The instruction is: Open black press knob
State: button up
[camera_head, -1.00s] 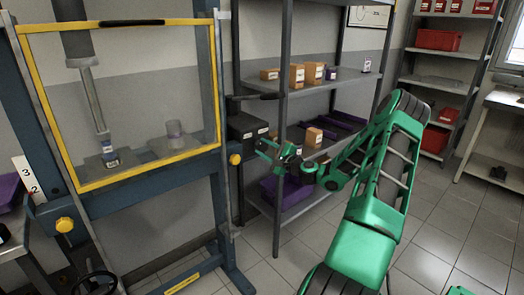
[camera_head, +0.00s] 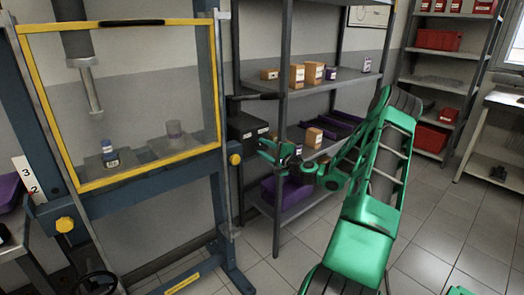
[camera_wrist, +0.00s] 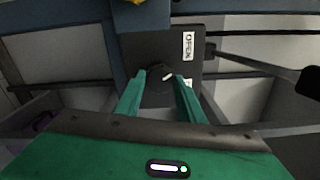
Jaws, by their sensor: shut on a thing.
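The black press knob (camera_wrist: 157,82) is on a dark control plate (camera_wrist: 148,48) in the wrist view, beside a white label reading OPEN (camera_wrist: 188,46). It has a short white mark. My green gripper (camera_wrist: 161,78) is shut on the knob, one finger on each side. In the head view my gripper (camera_head: 264,149) is at the right side of the blue press frame (camera_head: 219,190), and the knob is hidden. The grey press ram (camera_head: 92,88) hangs above a small dark labelled part (camera_head: 110,154), with a clear gap between them.
A yellow-edged clear guard (camera_head: 130,95) covers the press front, with a clear cylinder (camera_head: 174,134) behind it. A black lever (camera_wrist: 308,82) sticks out right of the knob. A grey shelf (camera_head: 345,79) with orange boxes stands behind my arm. The floor at right is clear.

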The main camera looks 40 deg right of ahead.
jog(key=shift+a+f, duration=0.15)
jog(key=shift+f, duration=0.05)
jog(key=o, duration=1)
jog(key=shift+o, duration=0.2)
jog(key=shift+r, duration=0.1)
jog(key=s, duration=1)
jog(key=shift+s, duration=0.35)
